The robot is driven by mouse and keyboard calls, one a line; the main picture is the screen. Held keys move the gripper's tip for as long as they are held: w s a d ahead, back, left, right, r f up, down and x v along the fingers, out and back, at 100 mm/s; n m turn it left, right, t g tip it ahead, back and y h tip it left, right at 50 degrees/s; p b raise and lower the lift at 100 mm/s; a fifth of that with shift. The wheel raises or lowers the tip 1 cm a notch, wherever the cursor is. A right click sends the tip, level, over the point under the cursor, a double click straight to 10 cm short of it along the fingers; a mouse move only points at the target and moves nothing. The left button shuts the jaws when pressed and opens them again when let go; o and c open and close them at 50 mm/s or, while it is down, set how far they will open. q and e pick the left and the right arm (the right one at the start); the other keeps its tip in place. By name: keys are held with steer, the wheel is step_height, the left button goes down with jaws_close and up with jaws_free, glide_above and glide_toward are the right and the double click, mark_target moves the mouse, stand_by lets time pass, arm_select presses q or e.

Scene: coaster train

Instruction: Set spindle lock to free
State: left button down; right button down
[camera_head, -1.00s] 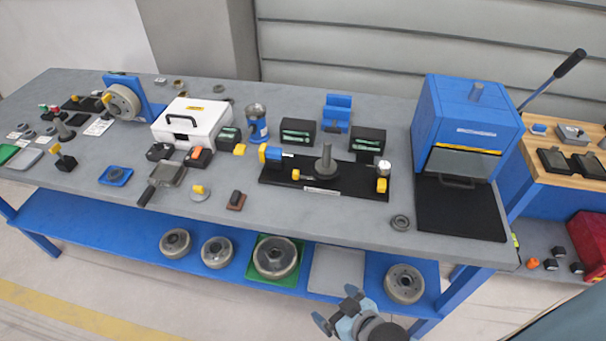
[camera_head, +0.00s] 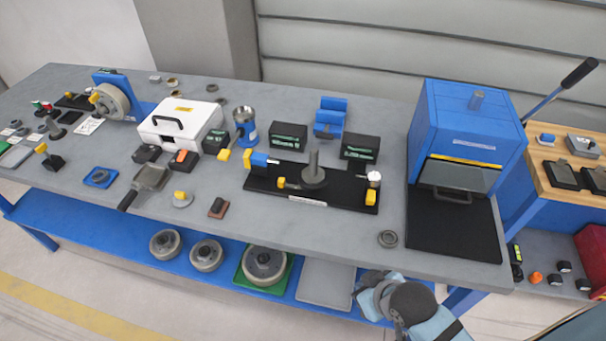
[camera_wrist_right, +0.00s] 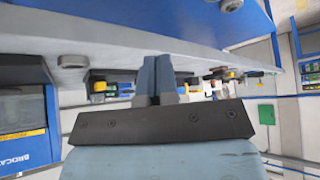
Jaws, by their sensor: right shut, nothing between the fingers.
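A black base plate (camera_head: 341,197) lies on the bench with an upright grey spindle (camera_head: 313,165) on a round foot. A small yellow-tipped lever (camera_head: 287,184) sits left of the spindle's foot, and a blue and yellow block (camera_head: 258,160) stands at the plate's left end. Which part is the spindle lock, and its setting, I cannot tell. My right gripper (camera_head: 364,287) is in front of the bench's front edge, apart from the plate. In the right wrist view its fingers (camera_wrist_right: 157,72) are together and empty. My left gripper is not in view.
A blue machine (camera_head: 467,130) stands at right. A white case (camera_head: 180,122) and a wheel on a blue stand (camera_head: 114,100) are at left. Round parts, including a drum (camera_head: 264,264), sit on the lower shelf.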

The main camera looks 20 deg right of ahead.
step_height(320, 180, up, 3)
steer(key=g, duration=0.1)
steer(key=m+t, duration=0.1)
steer(key=m, duration=0.7)
glide_toward(280, 178)
steer(key=s+d, duration=0.3)
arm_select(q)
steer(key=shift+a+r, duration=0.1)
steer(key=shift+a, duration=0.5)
arm_select(e)
steer(key=shift+y, duration=0.4)
steer(key=x, duration=0.9)
steer(key=shift+w+d+r, duration=0.1)
steer(key=shift+w+r, duration=0.1)
steer(key=shift+w, duration=0.2)
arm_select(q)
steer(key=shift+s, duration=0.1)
arm_select(e)
steer(key=shift+w+a+r+p, duration=0.1)
steer(key=shift+w+a+p, duration=0.25)
steer(key=shift+a, duration=0.1)
steer(key=shift+w+a, duration=0.4)
steer(key=shift+a, duration=0.3)
arm_select(q)
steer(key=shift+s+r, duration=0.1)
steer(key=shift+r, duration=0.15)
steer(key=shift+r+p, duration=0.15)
steer(key=shift+p, duration=0.15)
arm_select(e)
steer(key=shift+r, duration=0.15)
